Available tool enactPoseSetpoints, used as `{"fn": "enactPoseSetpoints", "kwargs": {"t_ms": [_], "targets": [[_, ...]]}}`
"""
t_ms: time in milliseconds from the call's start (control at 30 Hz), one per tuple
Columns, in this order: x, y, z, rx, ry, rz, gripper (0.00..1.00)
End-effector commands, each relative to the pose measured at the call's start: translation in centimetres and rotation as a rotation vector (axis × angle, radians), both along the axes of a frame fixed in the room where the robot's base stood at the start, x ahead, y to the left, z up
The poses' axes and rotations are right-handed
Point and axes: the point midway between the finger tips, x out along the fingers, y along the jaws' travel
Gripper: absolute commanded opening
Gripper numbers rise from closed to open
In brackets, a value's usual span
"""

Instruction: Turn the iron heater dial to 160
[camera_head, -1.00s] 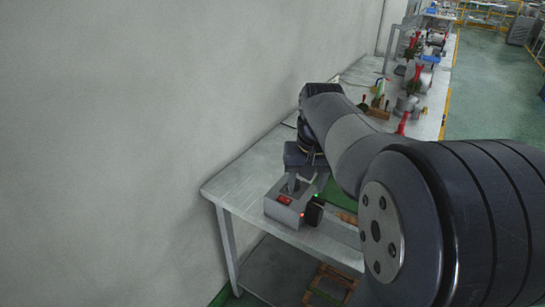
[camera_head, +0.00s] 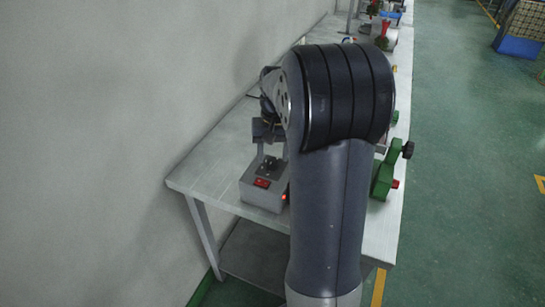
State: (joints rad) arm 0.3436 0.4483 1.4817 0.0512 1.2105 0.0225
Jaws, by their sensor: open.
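The iron heater (camera_head: 262,196) is a grey box near the left front end of the table, with a red switch (camera_head: 262,183) on its front. A small red light shows at its right side, beside my arm. Its black dial (camera_head: 268,166) is on the sloped top face; its setting is too small to read. My gripper (camera_head: 270,155) points down over the dial, open, with a finger at the left and right. I cannot tell whether the fingers touch the dial. My arm hides the heater's right side and part of the gripper.
The heater stands on a long grey table (camera_head: 208,178) along a plain wall at left. A green device (camera_head: 383,180) with a black knob stands right of my arm. Several items lie farther back on the table. Green floor at right is open.

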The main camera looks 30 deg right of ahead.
Motion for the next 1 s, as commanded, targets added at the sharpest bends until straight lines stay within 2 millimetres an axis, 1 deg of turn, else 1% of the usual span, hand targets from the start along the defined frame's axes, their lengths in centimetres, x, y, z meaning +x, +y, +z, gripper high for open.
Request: {"fn": "enactPoseSetpoints", "kwargs": {"t_ms": [33,167,467,1000], "targets": [[0.0,0.1,-0.6,0.001,0.003,0.0,0.5],[0.0,0.1,-1.5,0.001,0.002,0.0,0.5],[0.0,0.1,-1.7,0.0,-0.001,0.0,0.5],[0.0,0.1,-1.7,0.0,-0.001,0.0,0.06]]}}
